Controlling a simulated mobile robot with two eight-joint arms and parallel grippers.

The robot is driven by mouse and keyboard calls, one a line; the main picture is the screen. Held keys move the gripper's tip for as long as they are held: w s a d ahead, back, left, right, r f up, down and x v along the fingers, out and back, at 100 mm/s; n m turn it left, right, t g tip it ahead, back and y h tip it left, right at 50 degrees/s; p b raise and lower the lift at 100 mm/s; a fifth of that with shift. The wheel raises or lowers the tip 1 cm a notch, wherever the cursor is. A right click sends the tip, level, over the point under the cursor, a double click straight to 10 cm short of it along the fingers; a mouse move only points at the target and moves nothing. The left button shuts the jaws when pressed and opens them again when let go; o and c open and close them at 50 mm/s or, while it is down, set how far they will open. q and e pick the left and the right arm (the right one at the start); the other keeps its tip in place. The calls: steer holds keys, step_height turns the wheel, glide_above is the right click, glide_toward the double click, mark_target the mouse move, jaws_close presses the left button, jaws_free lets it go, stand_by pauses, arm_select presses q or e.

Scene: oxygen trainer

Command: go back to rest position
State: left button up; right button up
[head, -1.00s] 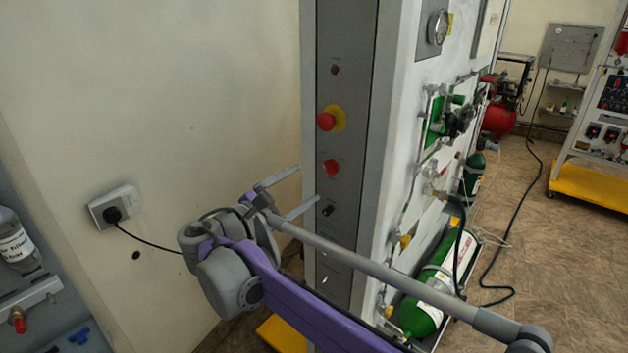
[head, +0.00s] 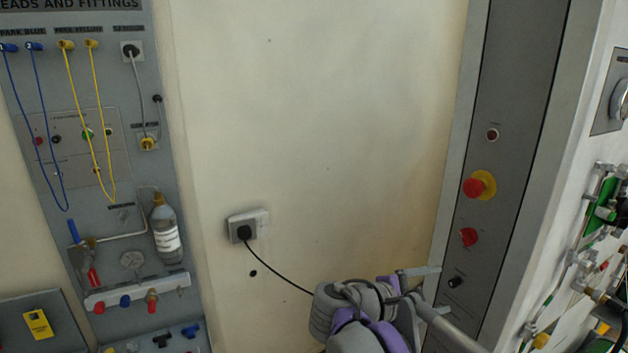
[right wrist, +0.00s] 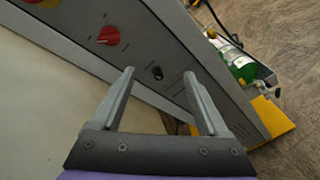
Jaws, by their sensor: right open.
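My right gripper (head: 428,290) is at the bottom of the head view, in front of the lower part of the trainer's grey side panel (head: 497,105). In the right wrist view my right gripper (right wrist: 160,88) is open, with nothing between its two fingers. The panel's red rotary knob (right wrist: 108,37) and small black switch (right wrist: 156,73) lie beyond the fingers, apart from them. My left gripper is not in view.
The panel also has a red emergency button (head: 476,187) on a yellow ring. A black plug sits in a wall socket (head: 262,222). A leads board (head: 150,110) with cables and a bottle (head: 165,230) is at left. A green cylinder (right wrist: 243,68) shows beyond the panel.

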steer(key=s+d+f+m+g+y, duration=0.2)
steer(key=s+f+m+y, duration=0.15)
steer(key=s+f, duration=0.55)
steer(key=s+a+f+m+y, duration=0.4)
steer(key=s+f+y, duration=0.1)
steer(key=f, duration=0.3)
steer(key=s+a+f+m+t+y, duration=0.1)
steer(key=s+a+f+m+y, duration=0.4)
steer(key=s+f, duration=0.2)
steer(key=shift+a+f, duration=0.2)
steer(key=shift+f, duration=0.75)
